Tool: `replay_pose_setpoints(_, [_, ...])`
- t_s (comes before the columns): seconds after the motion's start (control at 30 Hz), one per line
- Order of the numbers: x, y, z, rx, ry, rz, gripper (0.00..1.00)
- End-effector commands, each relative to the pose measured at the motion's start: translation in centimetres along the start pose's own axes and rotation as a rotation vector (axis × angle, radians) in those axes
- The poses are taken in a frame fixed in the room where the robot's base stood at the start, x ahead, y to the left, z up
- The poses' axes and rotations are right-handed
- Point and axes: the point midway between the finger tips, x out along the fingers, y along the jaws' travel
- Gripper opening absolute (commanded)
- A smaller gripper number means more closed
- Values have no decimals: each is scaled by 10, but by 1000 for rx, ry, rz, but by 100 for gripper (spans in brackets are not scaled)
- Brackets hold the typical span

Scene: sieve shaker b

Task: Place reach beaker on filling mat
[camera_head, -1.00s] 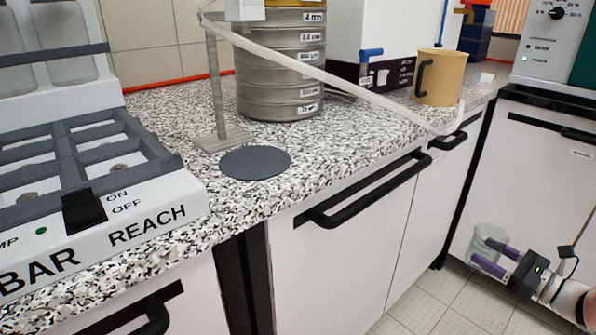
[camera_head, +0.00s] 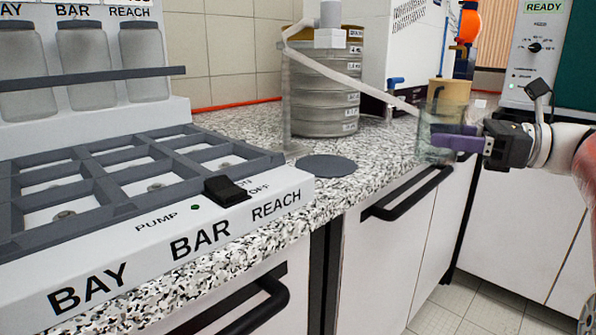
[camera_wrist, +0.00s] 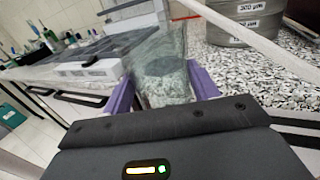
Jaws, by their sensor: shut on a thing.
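A clear glass beaker (camera_head: 427,140) is held upright between the purple fingers of my gripper (camera_head: 453,137), in front of the counter's front edge at the right. In the wrist view the beaker (camera_wrist: 158,85) fills the space between the two fingers (camera_wrist: 162,92). The filling mat (camera_head: 327,166), a dark grey round disc, lies flat and bare on the speckled counter, left of the beaker. In the wrist view a dark round patch shows through the glass. No label is readable on the beaker.
A white rack unit (camera_head: 170,215) marked BAY, BAR and REACH stands left of the mat. A sieve stack (camera_head: 325,95) stands behind it, with a pale tube (camera_head: 350,83) slanting down to the right. A tan mug (camera_head: 450,90) is behind the beaker.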

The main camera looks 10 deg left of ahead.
Motion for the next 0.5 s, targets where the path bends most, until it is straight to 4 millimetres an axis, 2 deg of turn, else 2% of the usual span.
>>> replay_pose_setpoints(0.17, [16,6,6,-1,-1,6,29])
replay_pose_setpoints(0.5, [106,7,5,0,-2,9,29])
